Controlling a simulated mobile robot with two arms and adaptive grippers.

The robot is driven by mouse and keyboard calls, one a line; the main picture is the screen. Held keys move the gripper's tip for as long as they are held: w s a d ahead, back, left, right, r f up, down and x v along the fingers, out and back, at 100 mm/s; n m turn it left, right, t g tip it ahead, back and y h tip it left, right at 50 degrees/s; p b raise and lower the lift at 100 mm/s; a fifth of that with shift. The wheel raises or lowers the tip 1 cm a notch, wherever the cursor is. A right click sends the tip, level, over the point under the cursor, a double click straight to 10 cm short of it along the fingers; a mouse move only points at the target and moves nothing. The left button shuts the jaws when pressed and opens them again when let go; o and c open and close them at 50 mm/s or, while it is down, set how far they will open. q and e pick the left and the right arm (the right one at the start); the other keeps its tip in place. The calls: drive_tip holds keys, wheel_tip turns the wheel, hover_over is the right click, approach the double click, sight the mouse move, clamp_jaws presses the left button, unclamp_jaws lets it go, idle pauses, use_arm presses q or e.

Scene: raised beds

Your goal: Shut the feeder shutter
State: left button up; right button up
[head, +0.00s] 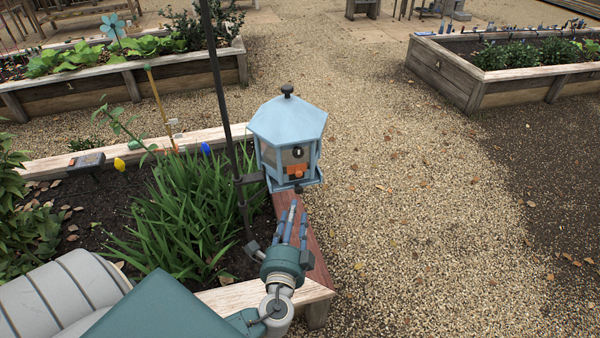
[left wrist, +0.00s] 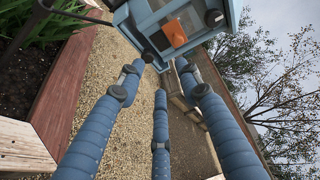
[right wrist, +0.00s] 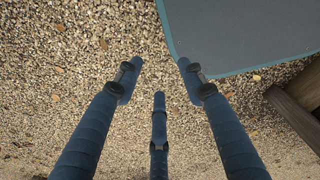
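The feeder (head: 286,121) is a light blue hexagonal house with a black top knob, held beside a dark pole. Its front has a clear window, a round dark knob (head: 298,152) and an orange tab (head: 297,171) low down. I cannot tell which part is the shutter or how far open it is. My left gripper (head: 292,214) is just below and in front of the feeder, open and empty. In the left wrist view the orange tab (left wrist: 174,32) lies beyond the spread fingertips, apart from them. My right gripper (right wrist: 159,82) is open and empty over gravel, outside the head view.
A raised bed's wooden edge (head: 318,258) runs below the feeder. The dark pole (head: 226,105) stands left of it among grassy plants (head: 185,215). Gravel to the right is free. Another planter (head: 450,75) stands at the upper right.

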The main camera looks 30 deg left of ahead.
sight(299, 175)
use_arm(q)
drive_tip(key=shift+t, duration=0.3)
drive_tip(key=w+a+r+p, duration=0.1)
drive_tip(key=w, duration=0.2)
drive_tip(key=w+a+r+p, duration=0.1)
drive_tip(key=w+a, duration=0.1)
drive_tip(key=w, duration=0.1)
drive_tip(key=w+a+r+p, duration=0.1)
drive_tip(key=w+a, duration=0.1)
drive_tip(key=w, duration=0.1)
drive_tip(key=shift+w, duration=0.25)
use_arm(e)
wheel_tip(299, 175, up, 3)
drive_tip(key=shift+r, duration=0.2)
use_arm(q)
drive_tip(key=shift+r, duration=0.1)
clamp_jaws()
